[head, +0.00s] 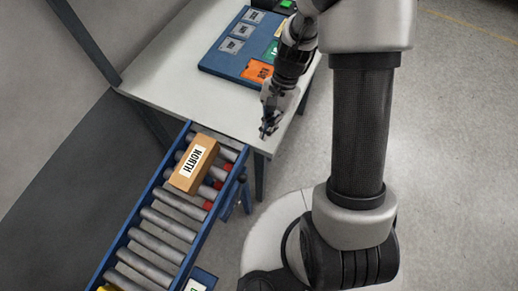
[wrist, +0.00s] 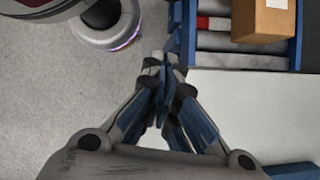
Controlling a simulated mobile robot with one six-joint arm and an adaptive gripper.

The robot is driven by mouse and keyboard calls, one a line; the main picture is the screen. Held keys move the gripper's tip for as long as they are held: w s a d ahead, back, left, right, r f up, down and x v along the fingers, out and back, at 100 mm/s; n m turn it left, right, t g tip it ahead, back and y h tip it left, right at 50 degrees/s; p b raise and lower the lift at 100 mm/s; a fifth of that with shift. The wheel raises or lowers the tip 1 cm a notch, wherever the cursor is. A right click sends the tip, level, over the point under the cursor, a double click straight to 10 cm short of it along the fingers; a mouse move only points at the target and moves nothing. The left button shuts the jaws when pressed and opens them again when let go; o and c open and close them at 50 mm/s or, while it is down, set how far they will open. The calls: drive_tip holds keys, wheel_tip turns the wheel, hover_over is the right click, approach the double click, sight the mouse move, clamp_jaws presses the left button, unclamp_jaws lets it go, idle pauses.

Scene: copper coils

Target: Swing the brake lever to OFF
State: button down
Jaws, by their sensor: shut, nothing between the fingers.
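My gripper (head: 266,132) is shut and empty, pointing down by the table's front corner, to the right of the roller conveyor's end. In the wrist view my gripper (wrist: 161,64) has its fingertips together, beside the conveyor's blue frame (wrist: 186,38). I cannot clearly make out the brake lever or its OFF mark. A small dark blue part (head: 243,182) juts out from the conveyor's right side, below my gripper in the head view; I cannot tell whether it is the lever.
A brown box (head: 194,163) marked NORTH lies on the rollers; it also shows in the wrist view (wrist: 262,18). The white table (head: 165,72) holds a blue board (head: 213,62) with grey, orange and green plates. Open floor (head: 450,150) lies to the right.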

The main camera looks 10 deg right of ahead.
drive_tip(key=shift+f, duration=0.1)
drive_tip(key=s+a+f+b, duration=0.4)
drive_tip(key=s+a+f, duration=0.1)
drive_tip(key=f, duration=0.3)
drive_tip(key=shift+s+a+f+b, duration=0.15)
drive_tip(key=shift+s+a+b, duration=0.2)
drive_tip(key=shift+a, duration=0.15)
drive_tip(key=shift+w, duration=0.1)
idle(0.3)
